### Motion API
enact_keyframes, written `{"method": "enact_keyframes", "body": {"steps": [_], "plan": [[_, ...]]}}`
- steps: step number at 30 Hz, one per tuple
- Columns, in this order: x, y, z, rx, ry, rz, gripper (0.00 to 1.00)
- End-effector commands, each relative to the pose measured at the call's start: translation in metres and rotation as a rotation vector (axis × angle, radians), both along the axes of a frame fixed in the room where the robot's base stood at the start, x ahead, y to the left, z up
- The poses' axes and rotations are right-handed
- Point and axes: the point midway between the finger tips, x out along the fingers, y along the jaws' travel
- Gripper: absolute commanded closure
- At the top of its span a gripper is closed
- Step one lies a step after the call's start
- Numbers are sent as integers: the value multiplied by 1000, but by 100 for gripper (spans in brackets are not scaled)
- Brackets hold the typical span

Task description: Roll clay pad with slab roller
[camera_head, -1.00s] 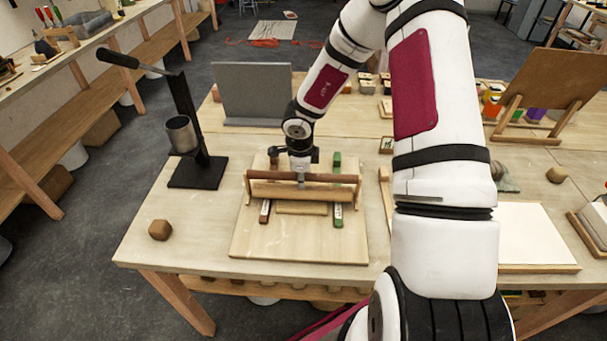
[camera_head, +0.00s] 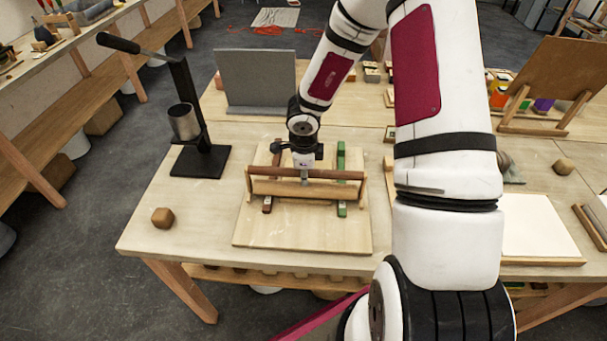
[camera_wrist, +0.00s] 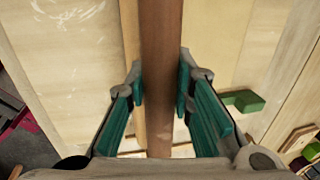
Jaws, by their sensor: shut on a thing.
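The slab roller, a wooden frame with a pale cylinder (camera_head: 325,190) and a darker brown handle bar (camera_head: 338,175), stands across a wooden board (camera_head: 300,238). My gripper (camera_head: 304,177) is shut on the middle of the bar from above. In the wrist view, its teal fingers (camera_wrist: 160,95) lie on either side of the brown bar (camera_wrist: 160,45).
A black lever press with a metal cup (camera_head: 184,122) stands left of the board. A brown lump (camera_head: 162,217) sits near the table's front left corner. A grey upright panel (camera_head: 256,80) stands behind. My arm hides table right of the board.

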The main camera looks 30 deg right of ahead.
Motion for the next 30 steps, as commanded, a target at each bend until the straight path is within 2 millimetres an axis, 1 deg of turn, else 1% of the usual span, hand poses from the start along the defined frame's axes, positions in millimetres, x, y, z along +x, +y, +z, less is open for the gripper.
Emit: {"method": "enact_keyframes", "body": {"steps": [1, 7, 16, 24, 30], "plan": [[6, -3, -4, 1, 2, -2, 100], [17, -12, -2, 0, 2, -4, 100], [24, -19, 0, -2, 2, -3, 100], [44, -33, 1, -2, 0, -4, 100], [51, -38, 2, -2, -1, -2, 100]]}}
